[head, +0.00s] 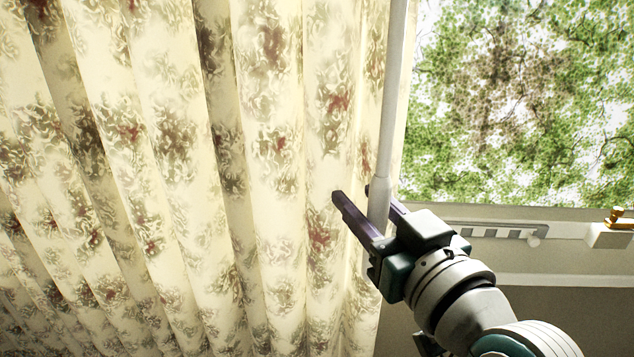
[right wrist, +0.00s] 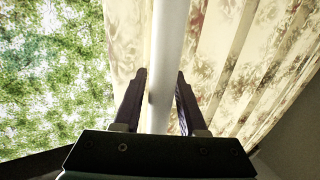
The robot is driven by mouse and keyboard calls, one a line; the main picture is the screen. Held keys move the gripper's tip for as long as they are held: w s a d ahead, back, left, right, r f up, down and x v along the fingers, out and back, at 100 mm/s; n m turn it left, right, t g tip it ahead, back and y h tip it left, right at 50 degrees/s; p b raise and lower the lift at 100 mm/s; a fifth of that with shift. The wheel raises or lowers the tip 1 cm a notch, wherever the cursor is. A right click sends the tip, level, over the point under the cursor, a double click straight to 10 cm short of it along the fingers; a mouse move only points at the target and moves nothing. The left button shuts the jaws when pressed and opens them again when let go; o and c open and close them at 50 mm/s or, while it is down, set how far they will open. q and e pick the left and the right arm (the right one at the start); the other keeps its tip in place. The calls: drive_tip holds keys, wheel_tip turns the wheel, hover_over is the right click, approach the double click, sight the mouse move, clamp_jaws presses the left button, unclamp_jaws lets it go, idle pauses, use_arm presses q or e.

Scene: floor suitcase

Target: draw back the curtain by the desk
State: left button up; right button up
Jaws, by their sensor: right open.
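The curtain (head: 270,170) is cream with a dark red and green floral print. It hangs in folds across the left and middle of the head view, and its right edge lies beside the window. A white rod (head: 393,90) hangs along that edge and ends in a thicker grip. My right gripper (head: 367,203) is open, with its fingers on either side of the rod's lower part. In the right wrist view the rod (right wrist: 169,60) passes between the two fingers (right wrist: 160,95); I cannot tell whether either finger touches it. My left gripper is not in view.
The window (head: 520,100) at the right shows green foliage. Below it is a pale sill (head: 560,230) with a slotted strip (head: 495,231) and a small brass fitting (head: 618,216). The wall under the sill is dark and plain.

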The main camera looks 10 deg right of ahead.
clamp_jaws()
idle(0.3)
idle(1.2)
